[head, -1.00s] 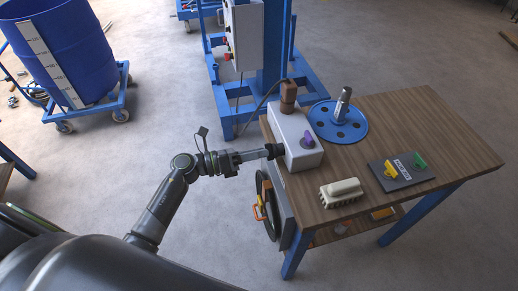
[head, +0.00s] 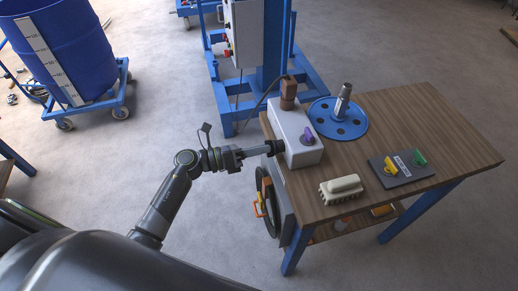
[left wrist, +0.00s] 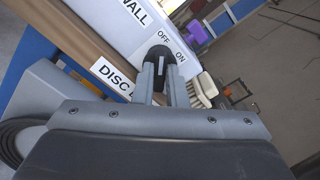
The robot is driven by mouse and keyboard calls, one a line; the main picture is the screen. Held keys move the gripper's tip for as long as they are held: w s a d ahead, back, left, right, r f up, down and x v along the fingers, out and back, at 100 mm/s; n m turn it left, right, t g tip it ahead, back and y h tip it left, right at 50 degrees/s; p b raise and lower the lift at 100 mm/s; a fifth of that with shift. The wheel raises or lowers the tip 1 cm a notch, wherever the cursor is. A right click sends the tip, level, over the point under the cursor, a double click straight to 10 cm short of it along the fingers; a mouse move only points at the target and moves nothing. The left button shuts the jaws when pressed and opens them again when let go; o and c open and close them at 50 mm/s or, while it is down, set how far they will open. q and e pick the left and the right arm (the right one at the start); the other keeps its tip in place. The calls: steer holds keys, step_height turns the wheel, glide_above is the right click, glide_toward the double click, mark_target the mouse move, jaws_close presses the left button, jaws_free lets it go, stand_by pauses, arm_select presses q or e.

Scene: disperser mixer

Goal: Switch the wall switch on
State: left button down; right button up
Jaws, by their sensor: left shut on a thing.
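The wall switch is a white box (head: 292,126) on the left edge of the wooden table, with part of a "WALL" label in the left wrist view. Its black knob (left wrist: 158,54) sits on the side face between the OFF and ON marks (left wrist: 180,57). A pale line shows on the knob, but the fingers partly cover it and I cannot tell its exact setting. My left gripper (head: 274,148) reaches in from the left and is shut on the knob; its two fingers flank it in the left wrist view (left wrist: 160,82). My right gripper is not in view.
The table (head: 430,118) also holds a blue disc (head: 350,128), a brush (head: 341,190) and a dark panel (head: 403,168). A blue stand is behind and a blue drum (head: 62,45) at the far left.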

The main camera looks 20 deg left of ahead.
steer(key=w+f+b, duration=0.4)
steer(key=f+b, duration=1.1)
steer(key=b, duration=0.3)
arm_select(q)
steer(key=shift+s+d+m+b, duration=0.1)
steer(key=shift+m+b, duration=2)
steer(key=shift+m, duration=2.4)
steer(key=shift+s+m+b, duration=0.1)
steer(key=shift+m+b, duration=1.95)
steer(key=shift+m, duration=2.45)
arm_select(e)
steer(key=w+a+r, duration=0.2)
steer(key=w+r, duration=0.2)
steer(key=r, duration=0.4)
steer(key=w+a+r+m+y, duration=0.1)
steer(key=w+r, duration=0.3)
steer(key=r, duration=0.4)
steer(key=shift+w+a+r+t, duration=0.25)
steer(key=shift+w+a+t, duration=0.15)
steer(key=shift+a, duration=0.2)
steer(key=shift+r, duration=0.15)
arm_select(q)
steer(key=c, duration=1.5)
jaws_free()
steer(key=shift+o, duration=0.2)
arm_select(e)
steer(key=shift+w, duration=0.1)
